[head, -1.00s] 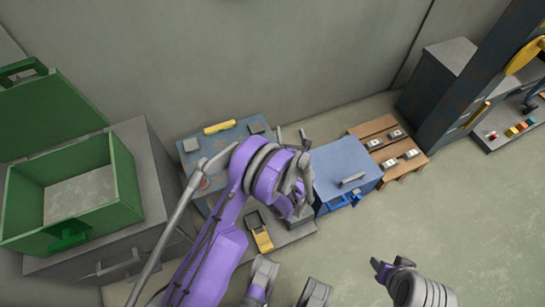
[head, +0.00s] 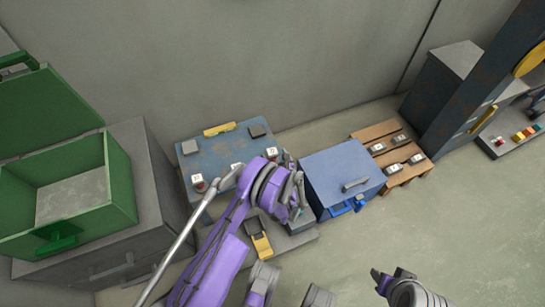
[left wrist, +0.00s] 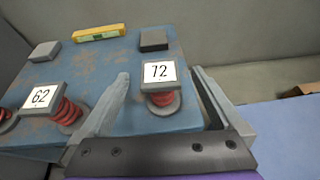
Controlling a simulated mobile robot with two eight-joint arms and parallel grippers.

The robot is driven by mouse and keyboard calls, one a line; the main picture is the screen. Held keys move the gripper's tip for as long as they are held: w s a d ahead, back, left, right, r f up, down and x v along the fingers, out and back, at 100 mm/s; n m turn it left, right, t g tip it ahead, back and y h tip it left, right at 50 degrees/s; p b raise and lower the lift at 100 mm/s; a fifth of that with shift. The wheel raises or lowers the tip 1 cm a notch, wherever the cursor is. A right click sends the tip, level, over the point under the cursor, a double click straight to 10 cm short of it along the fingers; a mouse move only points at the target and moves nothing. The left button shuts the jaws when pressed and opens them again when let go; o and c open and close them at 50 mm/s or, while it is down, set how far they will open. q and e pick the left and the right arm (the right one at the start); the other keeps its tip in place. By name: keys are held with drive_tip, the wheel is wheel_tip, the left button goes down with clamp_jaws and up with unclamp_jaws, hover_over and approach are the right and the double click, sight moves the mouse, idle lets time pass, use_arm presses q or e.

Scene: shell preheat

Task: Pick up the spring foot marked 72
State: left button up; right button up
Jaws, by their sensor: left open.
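The spring foot marked 72 (left wrist: 161,85) stands upright on the blue plate (left wrist: 85,70) in the left wrist view. It has a grey top with a white label, a red coil and a round grey base. My left gripper (left wrist: 160,76) is open, with one finger on each side of the foot in that picture; I cannot tell whether they touch it. In the head view a white label (head: 271,152) shows just left of my left gripper (head: 288,160); its number is too small to read. What seems my right gripper (head: 382,279) is at lower right, its jaws unclear.
A spring foot marked 62 (left wrist: 44,100) stands to the left, and part of another is at the picture's edge.

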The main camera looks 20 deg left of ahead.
sight(273, 152)
use_arm(q)
drive_tip(key=x, duration=0.3)
drive_tip(key=shift+w+a+f, duration=0.1)
clamp_jaws()
idle(0.4)
